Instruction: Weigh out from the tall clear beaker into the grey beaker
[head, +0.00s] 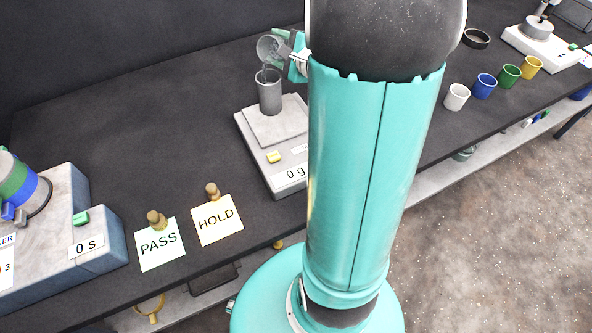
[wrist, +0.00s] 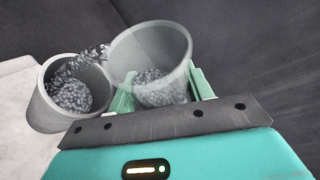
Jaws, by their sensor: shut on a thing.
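The tall clear beaker (head: 268,48) is held by my gripper (head: 291,51), which is shut on it above the scale. In the wrist view, the clear beaker (wrist: 150,68) is tilted to the left between the green fingers (wrist: 160,93). Grey grains lie inside it, and a stream of grains falls from its rim. The grey beaker (head: 270,95) stands upright on the scale (head: 275,130). In the wrist view, the grey beaker (wrist: 42,108) has grains inside. The scale's display (head: 292,174) reads 0 g.
PASS (head: 158,252) and HOLD (head: 217,225) cards, each with a small brown weight-like piece, lie left of the scale. A machine (head: 90,255) showing 0 s is at far left. Several coloured cups stand right, including a white one (head: 456,97). Dark bench is clear behind.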

